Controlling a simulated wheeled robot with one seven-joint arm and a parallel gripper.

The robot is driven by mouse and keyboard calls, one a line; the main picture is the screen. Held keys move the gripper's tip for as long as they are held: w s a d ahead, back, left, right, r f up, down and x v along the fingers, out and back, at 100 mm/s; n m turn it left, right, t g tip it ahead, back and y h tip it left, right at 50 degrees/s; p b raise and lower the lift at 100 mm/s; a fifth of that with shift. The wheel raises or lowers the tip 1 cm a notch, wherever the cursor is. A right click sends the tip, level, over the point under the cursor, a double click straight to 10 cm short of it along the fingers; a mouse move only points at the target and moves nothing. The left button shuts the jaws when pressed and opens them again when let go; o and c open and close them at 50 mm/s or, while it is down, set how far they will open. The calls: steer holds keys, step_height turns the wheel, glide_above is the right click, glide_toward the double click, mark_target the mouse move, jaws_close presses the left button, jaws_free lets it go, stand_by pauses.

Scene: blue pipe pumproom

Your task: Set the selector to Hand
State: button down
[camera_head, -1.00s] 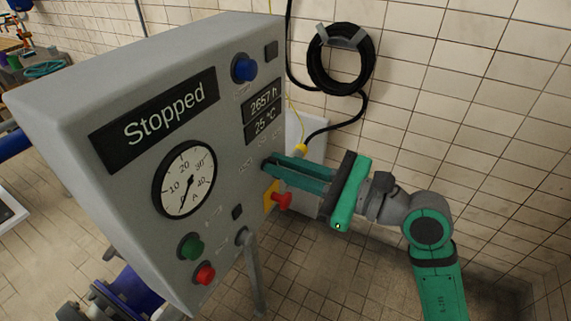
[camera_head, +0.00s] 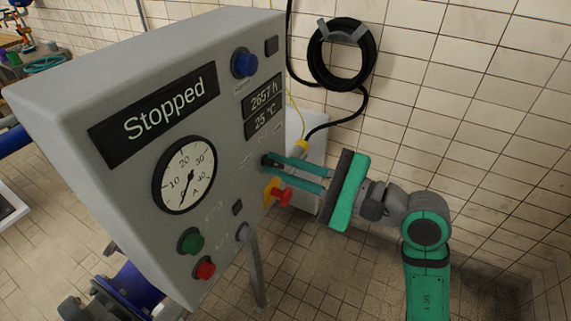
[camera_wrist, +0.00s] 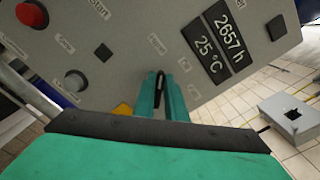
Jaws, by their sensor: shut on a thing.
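The selector (camera_head: 268,160) is a small black knob on the right part of the grey panel front, below the 25 °C display. In the wrist view the dark knob (camera_wrist: 160,83) shows between my fingertips. My gripper (camera_head: 273,163) is shut on it, with its two teal fingers reaching in from the right; the fingers also show in the wrist view (camera_wrist: 161,90). Small labels sit around the knob, too blurred to read. The fingers partly hide the knob, so I cannot tell which position it points to.
A red handle (camera_head: 283,195) on a yellow plate sits just below my fingers. The panel (camera_head: 150,60) also has a blue button (camera_head: 244,64), green button (camera_head: 191,241), red button (camera_head: 204,268), dial (camera_head: 185,176) and "Stopped" display (camera_head: 153,115). A black cable coil (camera_head: 341,85) hangs on the tiled wall behind.

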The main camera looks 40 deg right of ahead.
steer(key=shift+w+f, duration=0.15)
steer(key=shift+f, duration=0.1)
steer(key=c, duration=1.8)
jaws_free()
steer(key=shift+w, duration=0.1)
steer(key=shift+c, duration=0.2)
steer(key=shift+s+r, duration=0.1)
steer(key=shift+s, duration=0.1)
steer(key=shift+s+d, duration=0.2)
steer(key=shift+s, duration=0.05)
steer(key=v, duration=1)
